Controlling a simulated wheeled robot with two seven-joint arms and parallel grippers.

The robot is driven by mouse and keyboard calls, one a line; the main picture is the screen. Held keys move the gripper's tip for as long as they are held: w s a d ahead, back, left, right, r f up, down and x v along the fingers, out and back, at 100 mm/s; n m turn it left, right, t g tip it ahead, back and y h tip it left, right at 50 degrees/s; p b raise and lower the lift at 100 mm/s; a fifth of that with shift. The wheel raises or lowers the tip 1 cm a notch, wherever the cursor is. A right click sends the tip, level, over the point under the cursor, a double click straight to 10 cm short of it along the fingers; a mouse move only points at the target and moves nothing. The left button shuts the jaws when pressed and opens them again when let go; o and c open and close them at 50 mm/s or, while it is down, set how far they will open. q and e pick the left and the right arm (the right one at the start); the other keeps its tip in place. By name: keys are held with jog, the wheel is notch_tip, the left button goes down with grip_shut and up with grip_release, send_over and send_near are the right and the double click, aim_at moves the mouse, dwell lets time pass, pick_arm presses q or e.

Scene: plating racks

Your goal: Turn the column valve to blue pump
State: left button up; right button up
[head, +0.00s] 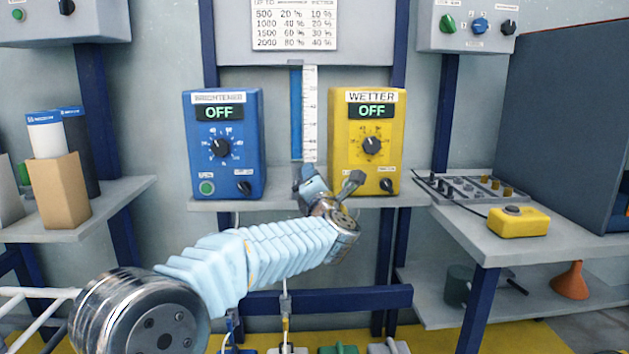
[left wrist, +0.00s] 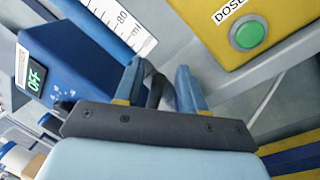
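The column (head: 310,115), a white scale with a blue strip on its left, stands between the blue pump (head: 255,150) and the yellow pump (head: 340,150). Both displays read OFF. My left gripper (head: 332,184) is at the column's foot, fingers apart. In the left wrist view, a dark piece (left wrist: 156,92), probably the valve handle, shows between the open fingers (left wrist: 158,88); I cannot tell whether they touch it. My gripper hides most of the valve in the head view, so its direction is unclear. My right gripper is not in view.
The pumps stand on a grey shelf (head: 410,199) close on either side of my gripper. A cardboard box (head: 58,190) stands at left. A dosing chart (head: 295,25) hangs above.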

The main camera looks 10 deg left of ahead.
pick_arm(q)
jog(key=shift+s, duration=0.1)
jog(key=b+v, duration=0.2)
jog(key=v, duration=1.1)
jog(key=shift+s+d+f, duration=0.2)
jog(key=shift+s, duration=0.1)
